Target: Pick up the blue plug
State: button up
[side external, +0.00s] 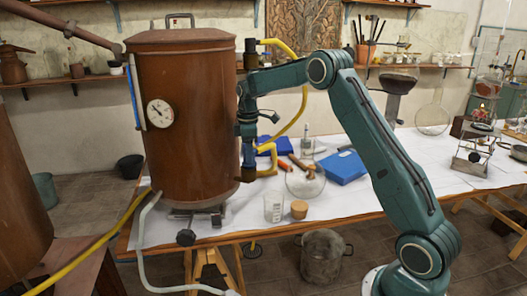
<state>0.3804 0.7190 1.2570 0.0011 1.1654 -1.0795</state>
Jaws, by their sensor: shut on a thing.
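The blue plug (248,156) is a small dark blue piece at the right side of the large copper-brown tank (190,110). It sits just above a dark fitting low on the tank's side; I cannot tell whether it touches that fitting. My gripper (246,142) points down from above and is shut on the blue plug. The fingertips are small in this view and the exact grip is hard to make out. A yellow bent piece (267,158) shows right beside the plug.
A yellow hose (299,110) loops close to my gripper. On the white-covered table (345,205) stand a clear beaker (273,207), a cork (299,209), a round glass vessel (304,183) and a blue box (343,167). A metal pot (323,256) stands on the floor in front.

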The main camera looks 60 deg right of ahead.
notch_tip(320, 180, up, 6)
jog(key=shift+f, duration=0.15)
jog(key=shift+s+d+r, duration=0.1)
jog(key=shift+d+r, duration=0.05)
jog(key=shift+r, duration=0.2)
jog(key=s+d, duration=1.2)
jog(key=shift+s+d, duration=0.25)
jog(key=shift+a+f, duration=0.1)
jog(key=shift+f, duration=0.05)
jog(key=a+f+m, duration=0.2)
jog(key=a+f, duration=0.4)
jog(key=a, duration=0.5)
jog(key=a+f+m, duration=0.3)
jog(key=a+f, duration=0.3)
jog(key=a, duration=0.5)
jog(key=a+f+m, duration=0.3)
jog(key=a+f, duration=0.3)
jog(key=a, duration=0.5)
jog(key=shift+w+a, duration=0.3)
jog(key=shift+w, duration=0.15)
jog(key=shift+d, duration=0.1)
